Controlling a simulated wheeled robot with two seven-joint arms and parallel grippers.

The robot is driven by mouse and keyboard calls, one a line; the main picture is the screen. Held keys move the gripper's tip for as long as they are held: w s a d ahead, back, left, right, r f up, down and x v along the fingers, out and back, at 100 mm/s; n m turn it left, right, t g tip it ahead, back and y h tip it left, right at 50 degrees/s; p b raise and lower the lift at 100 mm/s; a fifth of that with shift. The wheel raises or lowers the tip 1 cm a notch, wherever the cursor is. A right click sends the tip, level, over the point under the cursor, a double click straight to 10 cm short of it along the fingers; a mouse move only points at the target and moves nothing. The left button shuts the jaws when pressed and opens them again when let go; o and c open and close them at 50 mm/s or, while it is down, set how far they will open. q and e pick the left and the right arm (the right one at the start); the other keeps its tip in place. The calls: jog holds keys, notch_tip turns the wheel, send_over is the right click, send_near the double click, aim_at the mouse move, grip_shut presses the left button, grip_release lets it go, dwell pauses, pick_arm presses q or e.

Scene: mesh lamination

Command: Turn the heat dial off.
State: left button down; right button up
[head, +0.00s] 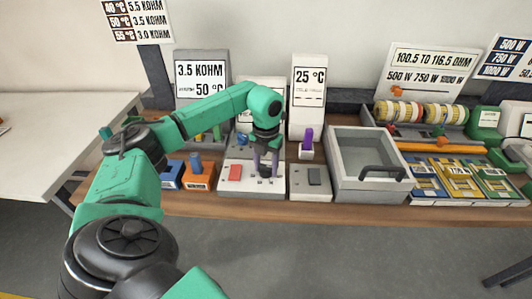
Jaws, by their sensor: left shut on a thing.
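My left gripper (265,170) points down over a pale control panel (237,187) on the bench. It is shut on a small dark part at the panel's right side, which looks like the heat dial; the fingers hide most of it, so its setting cannot be read. A red switch (235,173) sits on the same panel, left of the gripper. My right gripper does not show.
A grey switch box (311,182) and an open grey bin with a black handle (382,173) stand to the right. Orange (200,176) and blue (171,177) blocks stand to the left. Signs (309,88) rise behind. Coloured trays (458,178) lie far right.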

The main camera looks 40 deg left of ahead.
aim_at(266, 166)
pick_arm(q)
jog(key=shift+w+a+r, duration=0.1)
jog(key=shift+w+r, duration=0.05)
jog(key=shift+r, duration=0.05)
jog(key=c, duration=0.6)
grip_release()
jog(key=o, duration=0.3)
jog(key=shift+f, duration=0.1)
notch_tip(266, 166, up, 15)
jog(key=shift+f, duration=0.15)
